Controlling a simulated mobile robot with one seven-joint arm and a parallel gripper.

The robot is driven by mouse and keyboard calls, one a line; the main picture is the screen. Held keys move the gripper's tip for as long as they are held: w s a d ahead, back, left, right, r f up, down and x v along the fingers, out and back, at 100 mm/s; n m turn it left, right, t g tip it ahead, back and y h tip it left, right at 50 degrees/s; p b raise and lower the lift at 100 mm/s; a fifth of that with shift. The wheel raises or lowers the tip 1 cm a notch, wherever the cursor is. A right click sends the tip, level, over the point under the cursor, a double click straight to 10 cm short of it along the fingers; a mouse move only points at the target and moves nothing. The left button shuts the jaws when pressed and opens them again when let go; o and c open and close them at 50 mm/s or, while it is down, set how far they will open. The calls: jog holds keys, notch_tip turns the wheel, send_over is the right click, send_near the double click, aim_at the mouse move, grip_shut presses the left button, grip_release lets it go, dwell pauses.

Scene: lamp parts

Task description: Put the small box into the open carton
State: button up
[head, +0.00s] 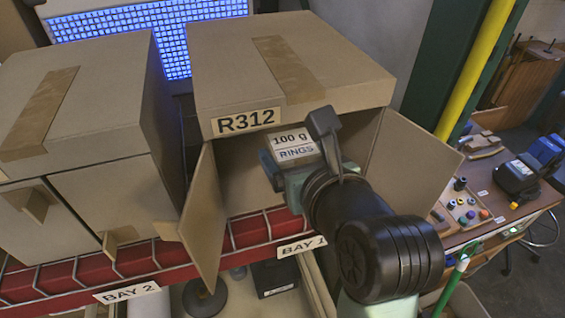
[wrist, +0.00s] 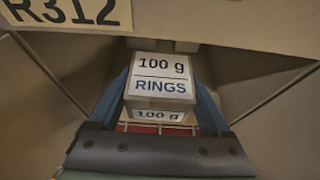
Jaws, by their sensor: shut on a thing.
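The small box (head: 293,147) has a white label reading "100 g RINGS". It also shows in the wrist view (wrist: 160,88), between the two blue fingers of my gripper (wrist: 163,95). My gripper (head: 290,160) is shut on the small box and holds it at the front opening of the open carton (head: 290,60). The carton is brown, marked "R312", with its two front flaps swung outward to left and right. In the wrist view the carton's top front edge (wrist: 230,25) is above the box, with side walls on both sides. My arm hides part of the opening and the right flap.
The carton's left flap (head: 203,215) and right flap (head: 415,165) flank the opening. A closed carton (head: 80,100) stands on the left above the "BAY 2" label (head: 127,291). The red shelf edge (head: 75,275) runs below. A workbench (head: 500,215) with small items is at right.

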aim_at(284, 135)
jog(key=w, duration=0.2)
jog(key=w+a, duration=0.1)
jog(key=shift+w+a+r+p, duration=0.1)
jog(key=shift+w+r+p, duration=0.1)
jog(key=shift+w+p, duration=0.2)
jog(key=shift+w+f, duration=0.2)
jog(key=shift+f, duration=1)
notch_tip(284, 135, down, 4)
jog(key=shift+f+p, duration=0.2)
jog(key=shift+p, duration=0.55)
jog(key=shift+w+a+f, duration=0.15)
jog(key=shift+w+f, duration=0.05)
jog(key=shift+f, duration=0.1)
jog(key=shift+f, duration=0.1)
jog(key=o, duration=1.4)
